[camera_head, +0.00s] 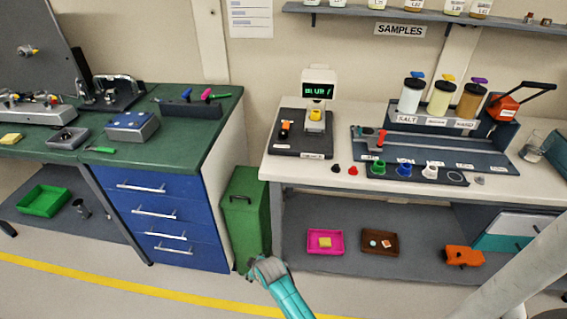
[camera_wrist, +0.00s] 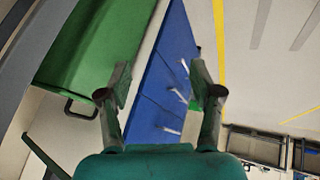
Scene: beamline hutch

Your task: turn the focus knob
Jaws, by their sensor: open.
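A small instrument (camera_head: 318,92) with a lit green display stands on a dark base plate on the white bench, right of centre in the head view. The display text looks like "BLUR". An orange and black knob (camera_head: 285,130) sits on the left of that plate, likely the focus knob. A yellow piece sits under the instrument's head. My gripper (camera_head: 258,267) is low in front of the benches, well below and apart from the knob. In the wrist view my gripper (camera_wrist: 160,88) is open with nothing between its fingers; the knob is not in that view.
A green bin (camera_head: 245,215) stands between the blue drawers (camera_head: 170,228) and the white bench. A green-topped bench (camera_head: 200,140) with tools is on the left. Jars and a tray (camera_head: 450,158) of coloured pieces stand right of the instrument. Floor in front is free.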

